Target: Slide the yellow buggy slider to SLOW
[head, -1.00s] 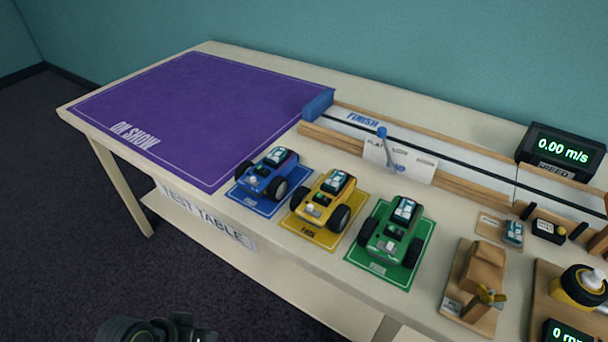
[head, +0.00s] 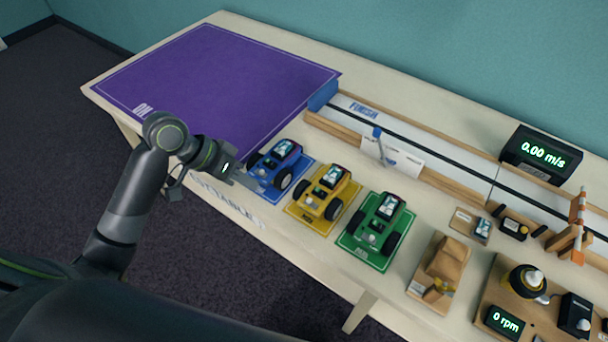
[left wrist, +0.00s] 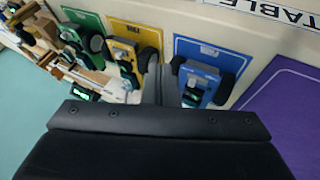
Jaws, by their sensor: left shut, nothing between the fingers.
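The yellow buggy (head: 322,192) stands on its yellow mat in the middle of a row of three buggies. Its slider is too small to make out. It also shows in the left wrist view (left wrist: 127,62), left of my fingers. My left gripper (head: 247,180) is shut and empty, at the front left of the blue buggy (head: 274,166). In the left wrist view the closed fingers (left wrist: 160,75) lie between the yellow and blue buggies in the picture. My right gripper is not in view.
The green buggy (head: 375,222) stands right of the yellow one. A wooden track (head: 430,166) with a speed display (head: 540,154) runs behind. A wooden block stand (head: 437,265) is at the right. The purple mat (head: 220,75) is empty.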

